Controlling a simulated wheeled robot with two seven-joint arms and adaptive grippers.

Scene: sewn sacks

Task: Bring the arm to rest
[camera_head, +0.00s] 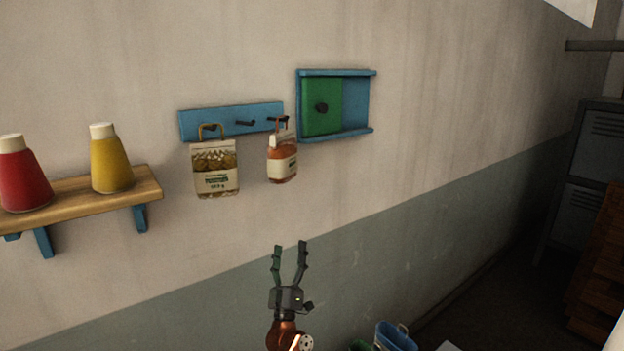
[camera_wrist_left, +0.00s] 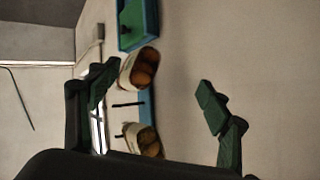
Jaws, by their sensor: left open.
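My left gripper (camera_head: 289,262) points up in front of the wall, below the hook rail, open and empty. Its two fingers also stand wide apart in the left wrist view (camera_wrist_left: 155,115), with nothing held between them. A sack of potatoes (camera_head: 215,170) hangs by its loop from the left hook of the blue rail (camera_head: 225,120). A smaller sack with orange contents (camera_head: 283,160) hangs from the right hook. Both sacks show beyond the fingers in the left wrist view, apart from them. The right gripper is not in view.
A blue wall box with a green sliding panel (camera_head: 322,107) is right of the rail. A wooden shelf (camera_head: 80,190) at left holds a red bottle (camera_head: 22,178) and a yellow bottle (camera_head: 109,162). A blue container (camera_head: 394,338) stands low at bottom. Grey lockers (camera_head: 590,150) stand far right.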

